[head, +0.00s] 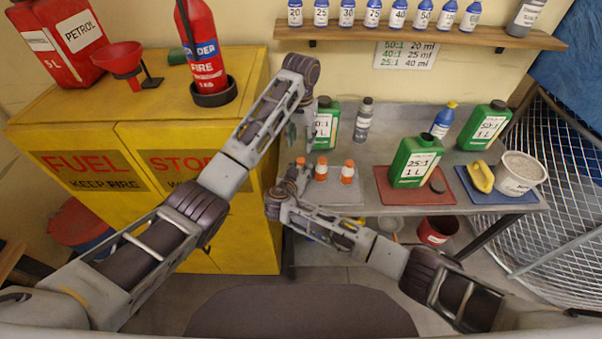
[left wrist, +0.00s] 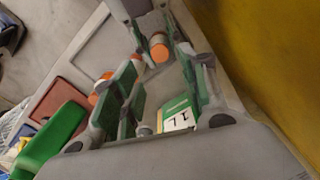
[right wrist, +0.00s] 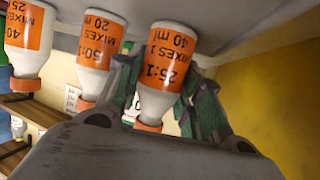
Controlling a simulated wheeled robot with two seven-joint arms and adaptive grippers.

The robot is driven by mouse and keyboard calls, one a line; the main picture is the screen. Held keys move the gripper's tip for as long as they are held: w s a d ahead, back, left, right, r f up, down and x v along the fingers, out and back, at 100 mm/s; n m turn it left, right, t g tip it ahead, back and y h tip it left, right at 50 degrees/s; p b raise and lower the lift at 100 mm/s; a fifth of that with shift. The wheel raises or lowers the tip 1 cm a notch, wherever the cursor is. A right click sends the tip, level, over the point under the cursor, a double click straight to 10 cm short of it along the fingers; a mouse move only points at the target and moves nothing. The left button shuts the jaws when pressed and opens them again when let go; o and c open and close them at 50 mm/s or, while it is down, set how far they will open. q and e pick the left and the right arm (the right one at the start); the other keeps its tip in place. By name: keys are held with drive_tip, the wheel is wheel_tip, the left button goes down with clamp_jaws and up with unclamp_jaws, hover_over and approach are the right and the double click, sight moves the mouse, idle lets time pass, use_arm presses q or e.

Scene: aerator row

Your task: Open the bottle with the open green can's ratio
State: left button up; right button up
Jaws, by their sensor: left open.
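An open green 25:1 can (head: 415,162) stands on a red mat, its black cap (head: 437,187) lying beside it. Small white bottles with orange caps and labels stand in a row: a 40:1 bottle (right wrist: 28,38), a 50:1 bottle (right wrist: 98,50) and a 25:1 bottle (right wrist: 168,62), upside down in the right wrist view. My right gripper (head: 292,182) has its fingers against both sides of the 25:1 bottle, below its cap. My left gripper (head: 299,138) is open and empty above that bottle; its orange cap (left wrist: 158,46) shows beyond the fingers in the left wrist view.
Capped green cans (head: 325,128) (head: 485,128) stand at the back, with a grey bottle (head: 363,118) and a blue bottle (head: 443,120). A white tub (head: 518,175) and yellow object (head: 481,177) sit right. The yellow cabinet (head: 130,115) is close on the left.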

clamp_jaws()
use_arm(q)
drive_tip(key=shift+c, duration=1)
